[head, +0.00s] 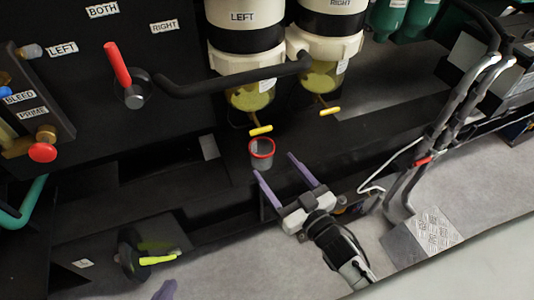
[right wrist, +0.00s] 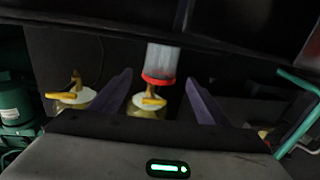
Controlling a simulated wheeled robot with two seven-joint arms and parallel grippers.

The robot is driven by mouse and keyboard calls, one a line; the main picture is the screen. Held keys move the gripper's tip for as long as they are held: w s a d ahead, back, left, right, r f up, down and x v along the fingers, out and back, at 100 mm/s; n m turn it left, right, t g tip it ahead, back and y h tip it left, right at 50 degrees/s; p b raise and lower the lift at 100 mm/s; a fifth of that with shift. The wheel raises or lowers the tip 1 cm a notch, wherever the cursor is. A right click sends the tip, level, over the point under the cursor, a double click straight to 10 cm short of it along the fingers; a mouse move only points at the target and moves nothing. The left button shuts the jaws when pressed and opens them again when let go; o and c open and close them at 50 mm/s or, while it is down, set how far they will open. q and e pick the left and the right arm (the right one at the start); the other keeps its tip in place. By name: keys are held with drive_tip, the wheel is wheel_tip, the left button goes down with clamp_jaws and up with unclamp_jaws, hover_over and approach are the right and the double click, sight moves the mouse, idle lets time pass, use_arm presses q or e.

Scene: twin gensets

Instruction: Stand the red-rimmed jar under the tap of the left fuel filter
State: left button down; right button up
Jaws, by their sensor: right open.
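The clear jar with a red rim (head: 262,160) stands upright on the dark ledge, just below the yellow tap handle (head: 261,130) of the left fuel filter (head: 249,97). Whether it is exactly centred under the spout I cannot tell. My right gripper (head: 273,164) is open, its purple fingers pointing at the jar, with gaps to it. In the right wrist view, which looks inverted, the jar (right wrist: 160,58) lies between the fingertips, its red rim close to the tap (right wrist: 152,98). Only a purple fingertip of my left gripper (head: 165,290) shows at the bottom edge.
The right filter (head: 322,78) with its own yellow tap (head: 330,111) is beside the left one. A black bar handle (head: 235,80) crosses in front of the left filter. Grey pipes (head: 440,130) rise at the right. A yellow-green handle (head: 158,260) sits low left.

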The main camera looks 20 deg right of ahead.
drive_tip(key=shift+s+d, duration=0.2)
drive_tip(key=shift+s, duration=0.85)
drive_tip(key=shift+s+d, duration=0.2)
drive_tip(key=shift+s, duration=0.8)
